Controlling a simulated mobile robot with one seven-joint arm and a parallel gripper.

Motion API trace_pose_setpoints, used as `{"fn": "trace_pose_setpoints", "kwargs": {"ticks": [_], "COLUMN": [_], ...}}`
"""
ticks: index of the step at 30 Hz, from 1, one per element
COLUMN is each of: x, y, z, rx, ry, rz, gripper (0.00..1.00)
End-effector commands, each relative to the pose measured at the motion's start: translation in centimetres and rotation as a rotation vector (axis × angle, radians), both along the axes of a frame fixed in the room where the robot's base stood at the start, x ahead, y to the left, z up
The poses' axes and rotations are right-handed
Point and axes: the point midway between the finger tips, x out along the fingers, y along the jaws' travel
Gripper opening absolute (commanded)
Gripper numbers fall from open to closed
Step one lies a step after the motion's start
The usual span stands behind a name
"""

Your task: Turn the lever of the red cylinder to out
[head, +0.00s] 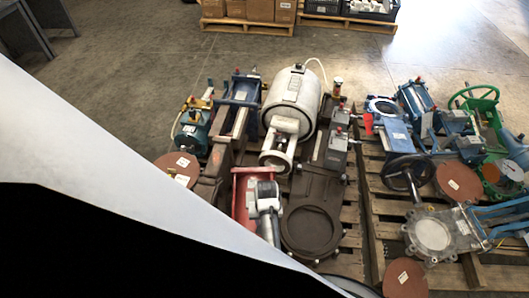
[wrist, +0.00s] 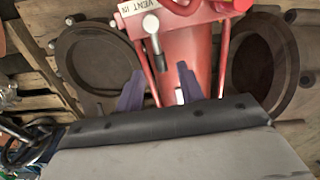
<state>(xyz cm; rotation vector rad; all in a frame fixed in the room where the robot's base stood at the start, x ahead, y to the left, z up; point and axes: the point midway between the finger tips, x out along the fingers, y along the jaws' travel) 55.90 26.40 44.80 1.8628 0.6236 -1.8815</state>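The red cylinder (wrist: 190,48) fills the upper middle of the wrist view; in the head view its red body (head: 240,188) is partly covered by my arm. Its lever (wrist: 151,27) has a pale round hub and a dark tip, and points down in the wrist view. A white label (wrist: 135,8) reading "VENT IN" is beside the hub; no "out" label is readable. My gripper (wrist: 161,74) is open, with its two purple fingers apart. The lever's tip appears between the fingertips, nearer the left one. I cannot tell whether they touch.
A dark ring-shaped valve plate (wrist: 66,62) lies left of the cylinder, another (wrist: 285,62) right. The head view shows a white tank (head: 292,98) behind, and a green handwheel valve (head: 480,105) on the right pallet. Bare floor (head: 130,75) lies behind the pallets.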

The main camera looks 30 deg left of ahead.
Motion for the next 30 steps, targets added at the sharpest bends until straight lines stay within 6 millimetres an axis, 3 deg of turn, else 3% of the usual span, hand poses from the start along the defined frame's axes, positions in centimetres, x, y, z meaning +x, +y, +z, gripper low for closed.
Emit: {"fn": "trace_pose_setpoints", "kwargs": {"ticks": [7,18,27,30], "x": [0.0,0.0,0.0,0.0], "y": [0.1,0.1,0.1,0.1], "z": [-3.2,-3.8,-3.8,-3.8], "rx": [0.001,0.002,0.002,0.002], "ry": [-0.001,-0.002,-0.002,-0.002], "rz": [0.001,0.000,0.000,0.000], "gripper": [0.38,0.38,0.01,0.00]}}
